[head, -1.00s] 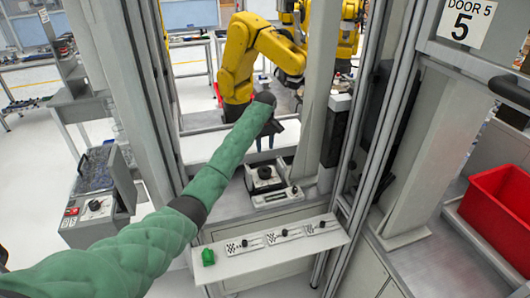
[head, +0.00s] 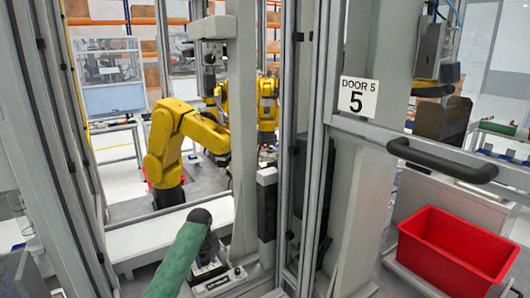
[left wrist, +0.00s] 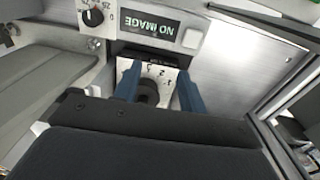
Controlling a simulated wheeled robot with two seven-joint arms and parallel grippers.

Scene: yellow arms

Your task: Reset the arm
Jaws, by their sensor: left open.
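A yellow robot arm (head: 174,145) stands behind the frame in the head view, bent, with a second yellow arm (head: 267,103) further back. My left gripper (left wrist: 157,88) is open in the left wrist view, its two blue fingers on either side of a dark round knob (left wrist: 148,93). The knob sits on a pale plate with numbers; I cannot tell whether the fingers touch it. In the head view my green-sleeved left arm hides most of that gripper, in front of a small control panel (head: 218,281). My right gripper is in neither view.
A "NO IMAGE" display (left wrist: 150,37) and a second dial (left wrist: 93,17) are near the knob. Door 5, with its sign (head: 357,97) and dark handle (head: 440,160), stands at the right. A red bin (head: 455,250) sits at lower right. Grey posts (head: 243,130) flank the opening.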

